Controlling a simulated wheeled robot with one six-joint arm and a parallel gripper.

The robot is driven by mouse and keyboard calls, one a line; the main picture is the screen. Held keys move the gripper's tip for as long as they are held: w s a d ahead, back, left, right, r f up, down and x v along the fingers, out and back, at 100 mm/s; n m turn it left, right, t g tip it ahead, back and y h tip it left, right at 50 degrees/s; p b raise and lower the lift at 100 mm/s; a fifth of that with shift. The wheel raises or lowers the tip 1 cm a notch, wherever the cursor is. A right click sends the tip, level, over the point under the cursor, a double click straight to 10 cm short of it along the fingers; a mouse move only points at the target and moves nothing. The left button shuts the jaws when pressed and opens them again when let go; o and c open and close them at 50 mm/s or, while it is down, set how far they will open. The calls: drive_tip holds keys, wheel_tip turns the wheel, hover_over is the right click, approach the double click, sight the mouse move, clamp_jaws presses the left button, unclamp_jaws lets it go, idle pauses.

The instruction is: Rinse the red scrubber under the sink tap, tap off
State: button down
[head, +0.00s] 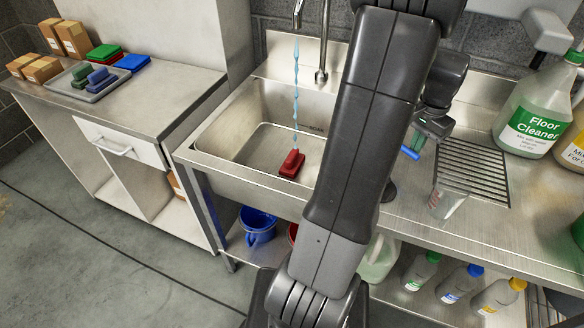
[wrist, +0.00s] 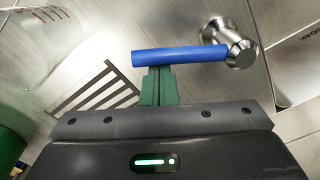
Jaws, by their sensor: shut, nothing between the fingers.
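The red scrubber (head: 291,163) lies on the sink floor (head: 250,150), at the foot of the water stream. The tap (head: 298,14) is running: a blue stream of water (head: 296,90) falls from its spout. The blue tap lever (head: 409,153) stands on the counter right of the sink; it also shows in the wrist view (wrist: 180,55), joined to a metal knob (wrist: 240,52). My gripper (head: 420,139) is shut and empty, its green fingertips (wrist: 160,72) right at the lever's side. I cannot tell whether they touch it. My arm hides part of the sink's right side.
A drain rack (head: 472,175), a clear cup (head: 446,204) and a Floor Cleaner jug (head: 535,110) are on the counter to the right. A grey tray (head: 92,94) with pads and several boxes are on the left bench. Buckets and bottles stand below.

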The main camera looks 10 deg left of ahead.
drive_tip(key=shift+s+a, duration=0.75)
drive_tip(key=shift+s, duration=0.2)
drive_tip(key=shift+s+a, duration=0.65)
drive_tip(key=shift+a, duration=0.35)
